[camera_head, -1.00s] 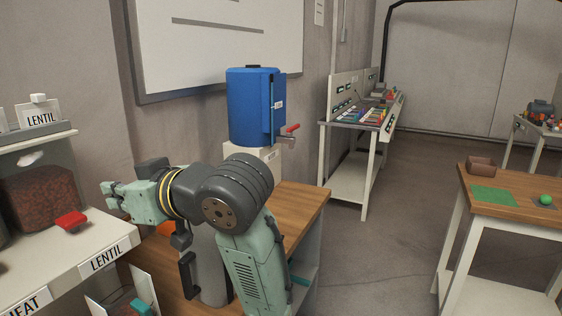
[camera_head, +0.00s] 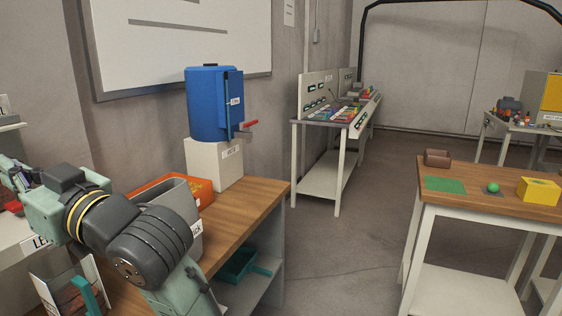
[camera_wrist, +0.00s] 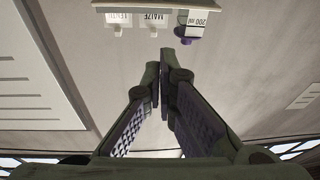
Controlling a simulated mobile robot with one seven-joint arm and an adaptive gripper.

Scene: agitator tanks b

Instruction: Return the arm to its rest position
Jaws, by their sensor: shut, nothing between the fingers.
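My arm is at the lower left of the head view, bent, with its wrist toward the left edge. My gripper (camera_head: 18,178) is at the far left, in front of the shelf unit, and small there. In the wrist view my gripper (camera_wrist: 159,62) points ahead with its two fingertips together and nothing between them. Beyond the fingertips are a wall, label cards reading MAIZE (camera_wrist: 153,18) and LENTIL, and a "200 ml" tag (camera_wrist: 197,20) with a purple item beside it. They appear upside down.
A wooden bench (camera_head: 245,212) holds a blue tank (camera_head: 205,105) on a white block (camera_head: 212,165), an orange box (camera_head: 195,186) and a grey bin (camera_head: 178,204). A wood-topped table (camera_head: 460,197) stands right with a yellow box (camera_head: 539,189). The floor (camera_head: 345,250) between them is clear.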

